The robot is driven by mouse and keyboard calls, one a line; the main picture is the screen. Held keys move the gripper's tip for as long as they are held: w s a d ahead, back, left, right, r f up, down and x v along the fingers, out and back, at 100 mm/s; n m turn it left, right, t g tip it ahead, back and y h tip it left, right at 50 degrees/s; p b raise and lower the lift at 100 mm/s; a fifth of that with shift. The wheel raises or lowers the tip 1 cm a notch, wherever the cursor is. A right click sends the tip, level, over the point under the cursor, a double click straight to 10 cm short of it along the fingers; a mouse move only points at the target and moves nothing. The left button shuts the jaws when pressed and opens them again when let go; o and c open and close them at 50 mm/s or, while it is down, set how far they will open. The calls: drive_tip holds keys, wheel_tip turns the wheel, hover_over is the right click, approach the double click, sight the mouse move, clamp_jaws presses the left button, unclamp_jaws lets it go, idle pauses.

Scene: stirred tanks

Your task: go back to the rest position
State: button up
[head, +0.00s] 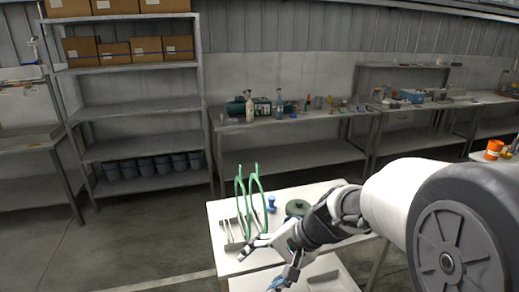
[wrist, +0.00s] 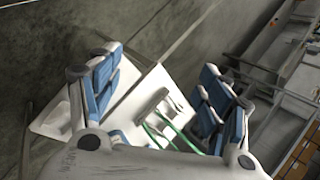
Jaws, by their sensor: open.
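My gripper (head: 268,262) is open and empty in the head view, in front of and above the near part of a small white table (head: 222,214). In the wrist view its blue-padded fingers (wrist: 155,95) are spread wide, with the white table (wrist: 140,98) seen between and beyond them. On the table stand two tall green loop-shaped things (head: 258,190), a grey rack-like holder (head: 230,236), a small blue object (head: 271,203) and a dark green round object (head: 297,208). The green loops also show in the wrist view (wrist: 170,130), partly hidden by the fingers.
A grey shelf (head: 140,110) with cardboard boxes (head: 83,51) and dark pots (head: 150,165) stands at the back left. Long workbenches (head: 290,122) with bottles and tools line the back wall. An orange container (head: 494,149) is at the right edge. The floor left of the table is clear.

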drive_tip(key=s+d+r+n+t+h, duration=0.1)
drive_tip(key=s+d+r+n+h, duration=0.2)
drive_tip(key=s+d, duration=0.3)
drive_tip(key=s+d+r+n+t+h, duration=0.1)
drive_tip(key=s+d+r+n+h, duration=0.2)
drive_tip(key=s+d, duration=0.4)
drive_tip(key=s+r, duration=0.1)
drive_tip(key=s, duration=0.8)
drive_tip(key=shift+r+h, duration=0.3)
drive_tip(key=shift+d, duration=0.1)
